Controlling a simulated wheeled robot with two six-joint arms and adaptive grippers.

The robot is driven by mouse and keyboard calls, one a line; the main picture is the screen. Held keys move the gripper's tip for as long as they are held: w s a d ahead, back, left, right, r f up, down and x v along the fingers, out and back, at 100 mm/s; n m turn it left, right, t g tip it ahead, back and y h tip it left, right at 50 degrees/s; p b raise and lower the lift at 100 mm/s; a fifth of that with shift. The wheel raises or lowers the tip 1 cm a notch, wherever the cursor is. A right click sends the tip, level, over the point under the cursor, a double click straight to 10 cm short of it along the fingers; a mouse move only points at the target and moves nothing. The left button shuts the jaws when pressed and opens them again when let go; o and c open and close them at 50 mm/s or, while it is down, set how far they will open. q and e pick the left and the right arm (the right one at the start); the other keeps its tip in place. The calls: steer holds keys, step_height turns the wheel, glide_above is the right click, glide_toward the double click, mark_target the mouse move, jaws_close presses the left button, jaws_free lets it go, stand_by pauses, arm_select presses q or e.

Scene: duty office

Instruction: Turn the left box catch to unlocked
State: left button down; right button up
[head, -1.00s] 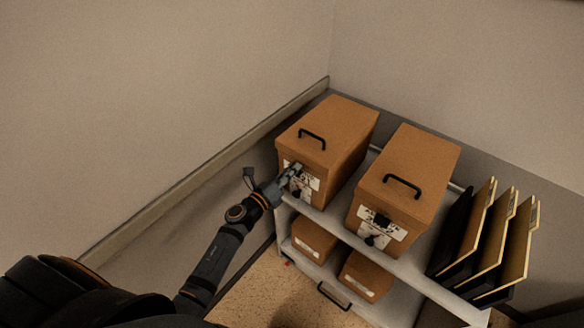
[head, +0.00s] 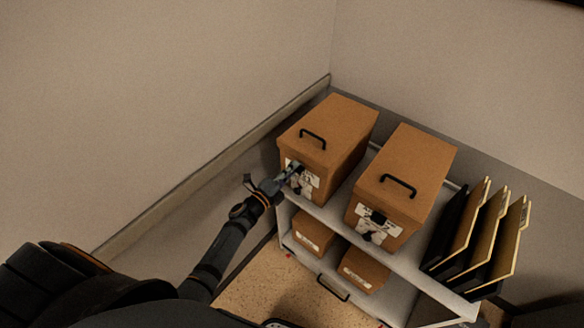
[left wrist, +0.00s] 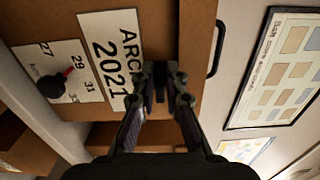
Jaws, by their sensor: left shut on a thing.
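The left box (head: 345,115), brown with a black top handle, stands on the upper shelf at the left. My left gripper (head: 294,169) is at its front face, over the white label. In the left wrist view the fingers (left wrist: 164,72) are shut on the dark box catch (left wrist: 161,84) beside the "ARC… 2021" label (left wrist: 112,55). The fingers hide most of the catch, and I cannot tell its turn angle. A black knob with a red pointer (left wrist: 53,87) sits on a numbered plate beside the label. My right gripper is not in view.
A second brown box (head: 418,160) with its own label and dark catch stands to the right. Several upright folders (head: 500,235) are at the shelf's right end. Smaller boxes (head: 312,234) sit on the lower shelf. The wall is close on the left.

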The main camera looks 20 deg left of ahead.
arm_select(q)
steer(key=shift+n, duration=0.3)
stand_by(0.4)
steer(key=c, duration=1.4)
jaws_free()
steer(key=v, duration=1.2)
